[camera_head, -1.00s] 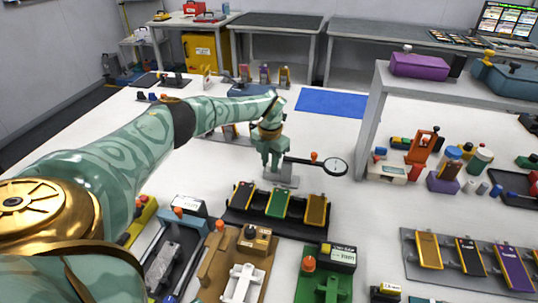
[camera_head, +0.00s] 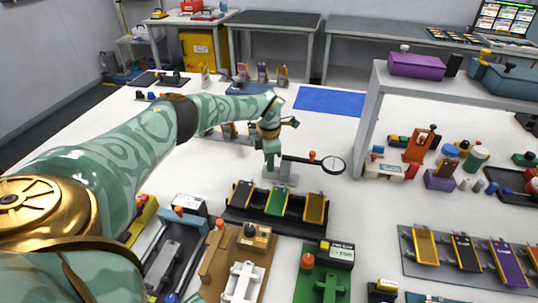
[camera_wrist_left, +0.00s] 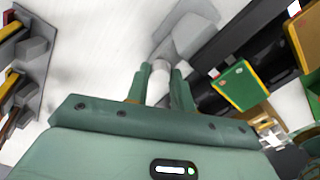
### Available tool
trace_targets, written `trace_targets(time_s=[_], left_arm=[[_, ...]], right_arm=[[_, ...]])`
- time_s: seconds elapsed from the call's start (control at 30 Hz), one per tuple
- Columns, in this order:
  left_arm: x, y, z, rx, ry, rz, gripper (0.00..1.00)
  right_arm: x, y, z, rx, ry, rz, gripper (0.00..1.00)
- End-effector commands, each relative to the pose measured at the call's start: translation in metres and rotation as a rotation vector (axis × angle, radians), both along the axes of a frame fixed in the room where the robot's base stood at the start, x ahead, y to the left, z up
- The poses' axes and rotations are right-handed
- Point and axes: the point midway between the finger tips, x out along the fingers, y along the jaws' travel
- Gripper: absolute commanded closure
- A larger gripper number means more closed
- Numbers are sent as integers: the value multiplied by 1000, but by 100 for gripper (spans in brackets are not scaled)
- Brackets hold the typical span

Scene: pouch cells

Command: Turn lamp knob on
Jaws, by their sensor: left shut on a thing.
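The lamp (camera_head: 333,165) is a round magnifier-like head on a dark arm, with a small orange piece (camera_head: 312,155) on the arm. Its grey base (camera_head: 283,178) stands on the white table; it also shows in the left wrist view (camera_wrist_left: 195,38). My left gripper (camera_head: 270,165) points down over this base. In the left wrist view my left gripper (camera_wrist_left: 157,85) is shut on a pale cylinder, the lamp knob (camera_wrist_left: 158,83), between its green fingers. The fingers partly hide the knob. My right gripper is out of view.
A black rack (camera_head: 240,221) with several coloured plates lies just in front of the lamp base. A brown fixture (camera_head: 222,270) and a green fixture (camera_head: 310,285) are nearer. A blue mat (camera_head: 330,101) lies behind.

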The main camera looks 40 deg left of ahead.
Motion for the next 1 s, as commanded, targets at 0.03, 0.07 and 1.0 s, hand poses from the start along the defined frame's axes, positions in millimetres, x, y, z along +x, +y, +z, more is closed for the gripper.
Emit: trace_targets(time_s=[0.03,0.07,1.0], left_arm=[[0,0,1,0,-1,-5,99],[0,0,1,0,-1,-8,99],[1,0,27,1,-6,-14,68]], right_arm=[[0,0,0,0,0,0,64],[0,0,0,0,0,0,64],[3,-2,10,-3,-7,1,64]])
